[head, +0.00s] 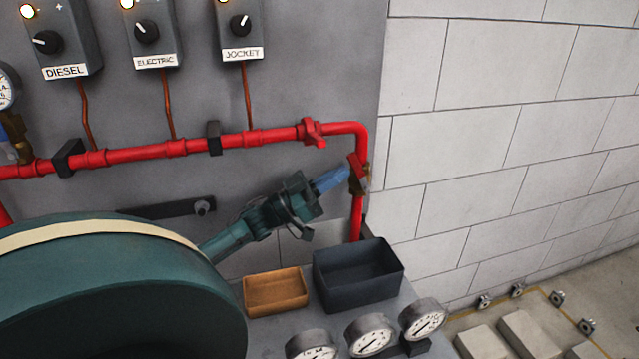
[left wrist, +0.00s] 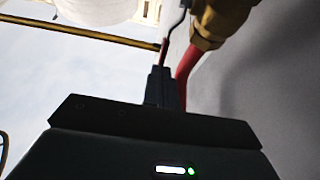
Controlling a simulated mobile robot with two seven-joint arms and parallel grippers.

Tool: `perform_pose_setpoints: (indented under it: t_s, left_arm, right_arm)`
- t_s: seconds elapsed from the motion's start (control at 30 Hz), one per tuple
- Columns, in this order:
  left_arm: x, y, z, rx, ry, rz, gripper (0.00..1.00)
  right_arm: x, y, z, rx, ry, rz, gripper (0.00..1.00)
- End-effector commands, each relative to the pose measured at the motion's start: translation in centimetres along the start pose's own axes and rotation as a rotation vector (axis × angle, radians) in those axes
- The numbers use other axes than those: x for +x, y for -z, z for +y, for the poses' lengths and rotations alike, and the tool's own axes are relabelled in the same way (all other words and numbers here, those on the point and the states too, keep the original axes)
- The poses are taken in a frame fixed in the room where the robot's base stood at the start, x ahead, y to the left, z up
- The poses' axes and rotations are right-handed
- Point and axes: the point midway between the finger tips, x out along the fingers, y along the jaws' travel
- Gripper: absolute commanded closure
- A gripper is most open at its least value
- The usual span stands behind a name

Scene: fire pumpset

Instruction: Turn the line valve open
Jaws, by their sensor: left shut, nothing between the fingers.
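The line valve has a brass body (head: 363,183) on the red pipe's right-hand drop. A red lever (head: 355,163) shows on its left side. In the left wrist view, the brass fitting (left wrist: 222,20) is at top right, and a thin bent lever with a reddish end (left wrist: 165,45) hangs beside it. My left gripper (head: 345,173) points up and right, its bluish fingers shut and empty. Their tips are close to the lever; I cannot tell whether they touch it. The shut fingers also show in the left wrist view (left wrist: 160,72). My right gripper is not in view.
The red pipe (head: 180,147) runs along the grey panel, with a red fitting (head: 312,132) near its bend. Labelled control boxes (head: 150,35) hang above. Below are an orange tray (head: 275,304), a dark bin (head: 352,293) and several gauges (head: 370,336). A block wall (head: 490,130) stands right.

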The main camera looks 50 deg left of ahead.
Motion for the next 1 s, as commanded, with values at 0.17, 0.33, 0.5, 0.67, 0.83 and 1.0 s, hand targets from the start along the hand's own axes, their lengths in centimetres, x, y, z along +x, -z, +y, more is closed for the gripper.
perform_pose_setpoints:
  t_s: [0.17,0.33,0.5,0.67,0.83,1.0]
  left_arm:
    - [0.7,0.0,0.0,0.001,0.0,-0.001,1.0]
    - [0.7,0.0,0.0,0.0,0.0,-0.002,1.0]
    - [0.8,0.2,0.0,0.0,0.0,-0.01,1.0]
    - [1.6,1.1,0.0,0.001,0.0,-0.074,1.0]
    - [3.0,1.5,0.0,0.0,0.0,-0.125,1.0]
    - [4.6,1.2,0.0,0.0,0.0,-0.122,1.0]
  right_arm:
    - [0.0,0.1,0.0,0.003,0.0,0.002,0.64]
    - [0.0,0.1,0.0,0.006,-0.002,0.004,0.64]
    - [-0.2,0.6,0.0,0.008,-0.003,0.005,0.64]
    - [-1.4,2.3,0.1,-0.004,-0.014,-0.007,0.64]
    - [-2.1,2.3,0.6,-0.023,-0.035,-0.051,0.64]
    - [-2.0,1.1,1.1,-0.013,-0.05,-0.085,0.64]
